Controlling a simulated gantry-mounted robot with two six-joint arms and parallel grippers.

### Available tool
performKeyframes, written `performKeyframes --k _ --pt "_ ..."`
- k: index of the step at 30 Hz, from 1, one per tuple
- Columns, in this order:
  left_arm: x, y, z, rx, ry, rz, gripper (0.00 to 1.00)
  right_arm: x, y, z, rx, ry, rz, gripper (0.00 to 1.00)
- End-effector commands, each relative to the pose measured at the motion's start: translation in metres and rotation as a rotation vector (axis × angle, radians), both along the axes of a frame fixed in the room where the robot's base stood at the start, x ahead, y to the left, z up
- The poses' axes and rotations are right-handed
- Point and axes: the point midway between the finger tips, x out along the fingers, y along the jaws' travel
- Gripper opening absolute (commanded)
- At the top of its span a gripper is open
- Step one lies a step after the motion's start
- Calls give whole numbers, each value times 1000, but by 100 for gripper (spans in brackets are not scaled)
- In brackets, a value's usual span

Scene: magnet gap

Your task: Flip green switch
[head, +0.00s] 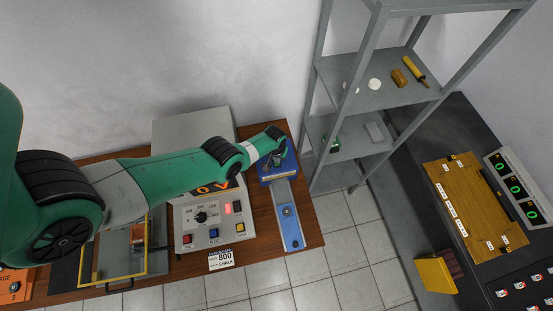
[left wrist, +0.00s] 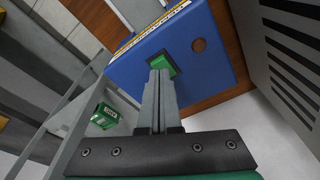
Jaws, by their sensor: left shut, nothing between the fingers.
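The green switch (left wrist: 163,65) is a green square set in the face of a blue box (left wrist: 202,68), seen in the left wrist view. The blue box also shows in the head view (head: 289,167), at the right end of the wooden bench. My left gripper (left wrist: 160,78) is shut with its fingers together. Its tips lie over the lower part of the green switch, and I cannot tell whether they touch it. In the head view my left gripper (head: 277,158) is at the blue box, and the switch is hidden there. My right gripper is not in view.
A grey control panel (head: 212,235) with knob and buttons stands left of the blue box. A blue-grey rail (head: 290,225) extends from the box toward the front. A grey shelf rack (head: 365,90) stands close on the right. A yellow-framed tray (head: 112,280) is at left.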

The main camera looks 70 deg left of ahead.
Motion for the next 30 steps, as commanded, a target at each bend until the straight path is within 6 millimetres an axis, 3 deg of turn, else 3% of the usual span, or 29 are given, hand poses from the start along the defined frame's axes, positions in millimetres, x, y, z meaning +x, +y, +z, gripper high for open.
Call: performKeyframes --k 30 --pt "0 0 -7 0 0 0 0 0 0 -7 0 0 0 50"
